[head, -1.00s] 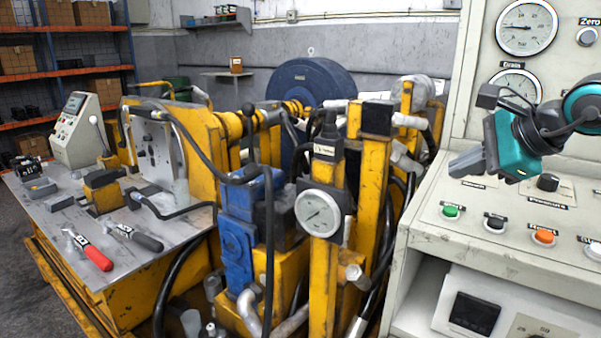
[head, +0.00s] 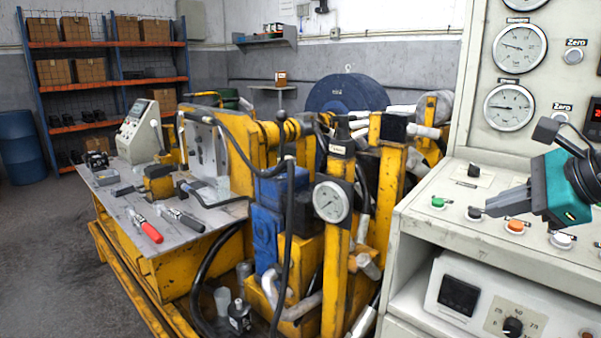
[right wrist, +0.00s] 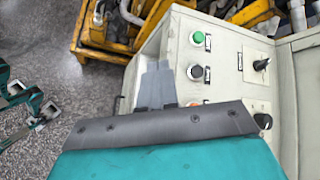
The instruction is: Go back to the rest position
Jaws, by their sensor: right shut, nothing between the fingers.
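My right gripper (head: 503,202) comes in from the right in the head view, in front of the control panel (head: 440,229). Its grey fingers are together and hold nothing. In the right wrist view the shut fingers (right wrist: 154,84) point toward the panel edge, beside the green button (right wrist: 198,37) and a black button (right wrist: 196,72). I cannot tell the exact gap between fingers and panel. Part of an orange button is hidden behind the gripper body in the wrist view. My left gripper is not in the head view.
A yellow hydraulic rig (head: 340,270) with a gauge (head: 331,201) and hoses stands left of the panel. A metal workbench (head: 130,205) holds red- and black-handled tools. Shelves (head: 106,87) with boxes and a blue barrel (head: 20,147) stand at the back left, with open floor before them.

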